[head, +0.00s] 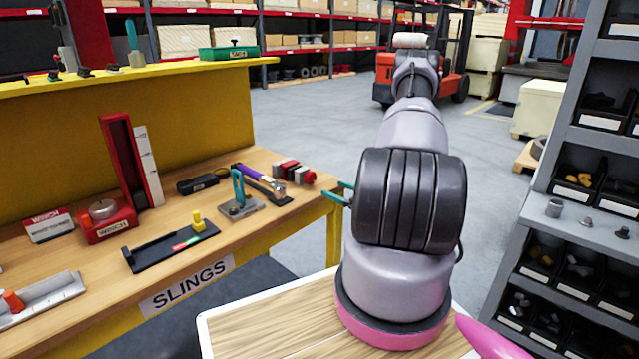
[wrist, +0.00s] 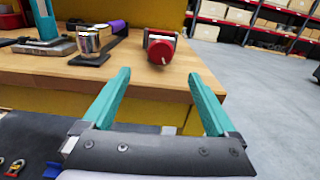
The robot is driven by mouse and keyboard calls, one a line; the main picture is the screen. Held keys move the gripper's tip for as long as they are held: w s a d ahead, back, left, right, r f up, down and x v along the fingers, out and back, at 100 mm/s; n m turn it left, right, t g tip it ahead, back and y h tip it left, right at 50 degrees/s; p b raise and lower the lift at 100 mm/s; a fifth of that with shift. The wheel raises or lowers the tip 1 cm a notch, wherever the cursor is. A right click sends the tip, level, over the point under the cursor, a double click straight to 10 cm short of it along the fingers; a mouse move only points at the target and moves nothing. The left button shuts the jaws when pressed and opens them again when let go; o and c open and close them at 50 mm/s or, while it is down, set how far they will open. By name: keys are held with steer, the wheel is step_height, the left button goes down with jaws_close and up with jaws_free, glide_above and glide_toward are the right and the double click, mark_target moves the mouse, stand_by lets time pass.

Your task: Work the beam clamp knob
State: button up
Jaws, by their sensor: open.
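The beam clamp (head: 287,169) is a small red and grey block near the right end of the wooden bench, and its round red knob (head: 309,178) faces the bench's right edge. In the wrist view the red knob (wrist: 161,51) faces me, with a small pale mark low on its face. The clamp body (wrist: 158,37) is mostly hidden behind the knob. My gripper (head: 346,191) has teal fingers, partly hidden by my arm in the head view. In the wrist view my gripper (wrist: 161,78) is open and empty, its fingers apart and short of the knob.
A teal lever on a grey base (head: 240,207) stands nearer the bench front. Open floor (wrist: 255,75) lies right of the bench. Shelving (head: 575,130) stands far right.

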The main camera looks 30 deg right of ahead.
mark_target(313, 178)
steer(key=shift+n, duration=0.5)
steer(key=x, duration=1.1)
steer(key=shift+d, duration=0.1)
steer(key=shift+c, duration=0.3)
steer(key=c, duration=1.3)
steer(key=shift+m, duration=0.3)
steer(key=o, duration=1.4)
steer(key=shift+c, duration=0.2)
